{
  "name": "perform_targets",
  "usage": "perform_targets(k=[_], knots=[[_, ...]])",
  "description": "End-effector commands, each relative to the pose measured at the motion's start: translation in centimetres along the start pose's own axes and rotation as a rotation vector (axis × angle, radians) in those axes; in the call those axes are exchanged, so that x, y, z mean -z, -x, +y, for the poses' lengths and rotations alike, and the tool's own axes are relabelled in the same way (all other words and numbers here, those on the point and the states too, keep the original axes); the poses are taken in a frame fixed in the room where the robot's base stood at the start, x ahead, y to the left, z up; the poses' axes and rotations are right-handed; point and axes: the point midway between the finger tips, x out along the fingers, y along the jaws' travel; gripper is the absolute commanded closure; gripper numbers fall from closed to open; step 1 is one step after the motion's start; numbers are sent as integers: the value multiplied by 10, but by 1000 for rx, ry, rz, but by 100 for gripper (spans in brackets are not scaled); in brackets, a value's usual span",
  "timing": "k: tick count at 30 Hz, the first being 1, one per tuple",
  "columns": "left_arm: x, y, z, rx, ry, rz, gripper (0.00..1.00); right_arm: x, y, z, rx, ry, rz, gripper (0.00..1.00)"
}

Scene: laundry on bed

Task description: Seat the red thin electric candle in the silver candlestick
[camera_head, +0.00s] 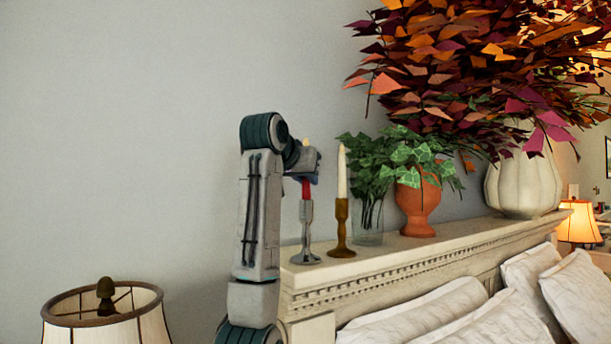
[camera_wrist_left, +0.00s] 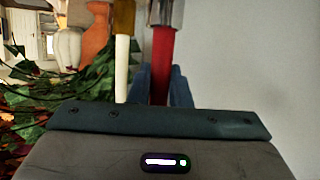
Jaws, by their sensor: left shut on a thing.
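The red thin electric candle (camera_head: 306,188) stands upright, with its lower end at the top of the silver candlestick (camera_head: 305,233). I cannot tell how deep it sits in the cup. The candlestick stands upright near the left end of the headboard ledge. My left gripper (camera_head: 303,178) is shut on the upper part of the candle, which hides part of it. In the left wrist view the red candle (camera_wrist_left: 162,62) runs between the blue fingers, and its far end meets the silver cup (camera_wrist_left: 165,12). My right gripper is not in view.
A brass candlestick (camera_head: 341,226) with a white candle (camera_head: 342,172) stands close on the right. Beyond it are a glass vase (camera_head: 369,222) with greenery, a terracotta pot (camera_head: 418,206) and a large white vase (camera_head: 522,182). A lamp (camera_head: 104,312) is at lower left.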

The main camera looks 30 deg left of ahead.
Motion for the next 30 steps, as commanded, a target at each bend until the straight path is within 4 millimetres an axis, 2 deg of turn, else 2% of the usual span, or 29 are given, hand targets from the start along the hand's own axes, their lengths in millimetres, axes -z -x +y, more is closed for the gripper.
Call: perform_targets(k=[8,9,11,12,23,26,30], knots=[[-3,-1,0,0,0,1,100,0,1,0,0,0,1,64],[-3,-1,0,0,0,1,75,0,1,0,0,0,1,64],[-3,-1,0,0,0,1,63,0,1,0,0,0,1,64],[-3,-1,0,0,0,1,61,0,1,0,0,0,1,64],[-3,6,0,0,0,3,61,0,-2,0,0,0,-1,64],[-4,19,0,0,0,6,61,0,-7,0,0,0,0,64],[-4,50,0,0,0,7,61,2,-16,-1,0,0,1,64]])
